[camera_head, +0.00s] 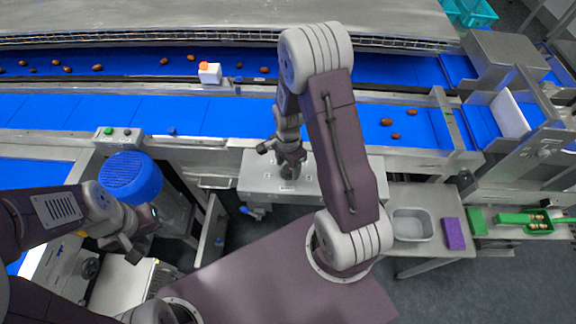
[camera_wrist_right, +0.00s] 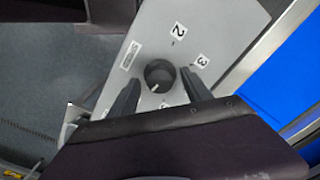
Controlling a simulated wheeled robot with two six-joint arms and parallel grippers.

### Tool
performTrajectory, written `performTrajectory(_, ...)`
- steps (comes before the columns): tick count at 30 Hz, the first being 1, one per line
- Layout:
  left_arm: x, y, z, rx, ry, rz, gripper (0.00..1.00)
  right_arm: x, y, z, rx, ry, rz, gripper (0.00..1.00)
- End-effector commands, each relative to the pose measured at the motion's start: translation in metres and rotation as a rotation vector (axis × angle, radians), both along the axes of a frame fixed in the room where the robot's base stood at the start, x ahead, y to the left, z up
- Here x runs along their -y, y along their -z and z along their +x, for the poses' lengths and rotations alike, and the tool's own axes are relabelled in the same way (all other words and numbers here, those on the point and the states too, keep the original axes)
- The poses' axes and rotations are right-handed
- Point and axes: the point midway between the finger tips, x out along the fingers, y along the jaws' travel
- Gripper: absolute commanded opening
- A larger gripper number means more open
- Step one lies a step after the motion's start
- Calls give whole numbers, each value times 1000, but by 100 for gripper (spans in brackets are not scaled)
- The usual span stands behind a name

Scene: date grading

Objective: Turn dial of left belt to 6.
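In the right wrist view a dark round dial (camera_wrist_right: 159,74) with a white pointer mark sits on a light grey panel (camera_wrist_right: 205,25). The pointer points towards the picture's lower left. My right gripper (camera_wrist_right: 161,80) is open, with one finger either side of the dial and visible gaps. In the head view my right gripper (camera_head: 289,168) is over the grey control box. My left gripper (camera_head: 142,236) hangs at the lower left, away from the box.
Blue belts (camera_head: 210,115) carry brown dates behind the box. A white block with an orange top (camera_head: 209,73) stands at the belt. A side table holds a metal tray (camera_head: 412,225) and a purple sponge (camera_head: 453,233).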

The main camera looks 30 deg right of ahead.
Motion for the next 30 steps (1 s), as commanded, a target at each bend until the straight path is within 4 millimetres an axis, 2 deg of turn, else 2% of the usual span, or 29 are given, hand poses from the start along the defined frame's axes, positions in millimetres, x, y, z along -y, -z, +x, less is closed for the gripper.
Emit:
performTrajectory(4,0,3,0,0,0,0,36,0,-18,2,7,0,-1,57)
performTrajectory(12,0,7,0,0,0,0,36,-1,-75,1,6,-1,-2,57)
performTrajectory(15,0,7,0,0,0,0,36,-1,-86,1,3,-1,-1,57)
performTrajectory(30,0,7,0,0,0,0,36,-1,-91,0,0,0,-1,57)
